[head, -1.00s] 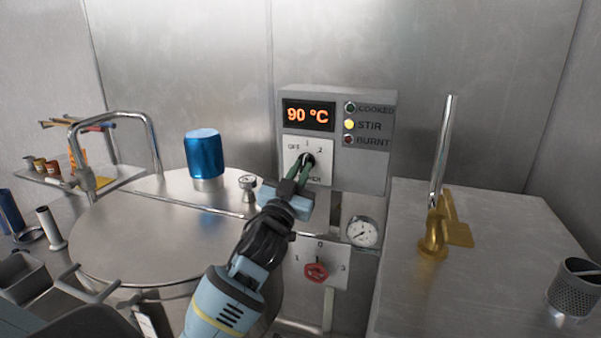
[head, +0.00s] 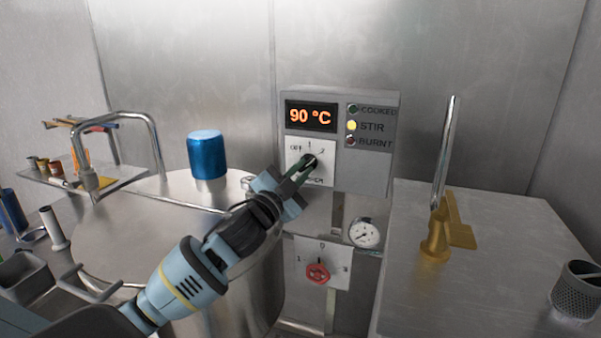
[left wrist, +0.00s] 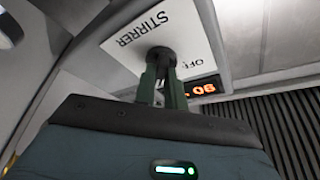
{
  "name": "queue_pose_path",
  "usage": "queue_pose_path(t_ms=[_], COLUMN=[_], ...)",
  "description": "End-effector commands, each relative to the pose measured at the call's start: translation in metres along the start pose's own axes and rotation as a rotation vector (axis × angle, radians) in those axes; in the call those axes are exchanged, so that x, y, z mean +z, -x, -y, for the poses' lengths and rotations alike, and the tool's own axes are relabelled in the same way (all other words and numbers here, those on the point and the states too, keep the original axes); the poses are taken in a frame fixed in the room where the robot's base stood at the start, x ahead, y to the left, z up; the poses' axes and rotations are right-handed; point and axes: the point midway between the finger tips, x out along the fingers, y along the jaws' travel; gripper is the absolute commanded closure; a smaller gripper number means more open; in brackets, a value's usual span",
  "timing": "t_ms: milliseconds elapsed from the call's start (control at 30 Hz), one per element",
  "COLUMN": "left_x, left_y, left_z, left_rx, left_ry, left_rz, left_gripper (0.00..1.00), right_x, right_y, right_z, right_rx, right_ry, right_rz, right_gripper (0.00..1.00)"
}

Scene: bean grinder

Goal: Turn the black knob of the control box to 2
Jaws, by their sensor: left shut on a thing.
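The grey control box (head: 370,170) stands at the back middle, with an orange "90 °C" display (head: 311,116) and a lit yellow STIR lamp (head: 351,126). Its black knob (head: 311,161) sits on a white plate marked OFF, 1 and 2. My left gripper (head: 303,170) reaches it from the lower left and is shut on the knob. In the left wrist view the green fingers (left wrist: 162,88) hold the black knob (left wrist: 161,58) on the STIRRER plate (left wrist: 150,30). The knob's exact pointing is partly hidden by the fingers. My right gripper is not in view.
Below the box are a red valve knob (head: 317,274) on a second plate and a round gauge (head: 364,233). A blue cylinder (head: 207,154) stands on the vessel lid at left. A brass-based lever (head: 435,245) stands on the right counter.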

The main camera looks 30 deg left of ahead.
Motion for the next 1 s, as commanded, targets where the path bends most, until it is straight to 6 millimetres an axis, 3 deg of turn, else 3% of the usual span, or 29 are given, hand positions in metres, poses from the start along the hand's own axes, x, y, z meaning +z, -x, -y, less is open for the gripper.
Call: queue_pose_path(t_ms=[433, 467, 633, 1000], left_x=[0.0008, 0.0008, 0.0006, 0.0009], left_y=[0.0001, 0.0001, 0.0001, 0.0049], left_z=[-0.0008, -0.0009, -0.0006, -0.0009], left_rx=[0.005, 0.005, 0.005, 0.005], left_ry=[-0.011, -0.011, -0.011, -0.009], left_rz=[0.002, 0.002, 0.001, 0.001], left_gripper=[1.00, 0.87, 0.66, 0.66], right_x=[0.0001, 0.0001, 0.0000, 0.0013], right_y=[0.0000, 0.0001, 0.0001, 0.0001], right_z=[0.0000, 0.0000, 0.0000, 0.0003], right_rx=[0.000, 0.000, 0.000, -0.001], right_ry=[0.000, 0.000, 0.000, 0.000], right_rz=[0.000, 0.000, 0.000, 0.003], right_gripper=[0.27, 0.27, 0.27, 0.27])
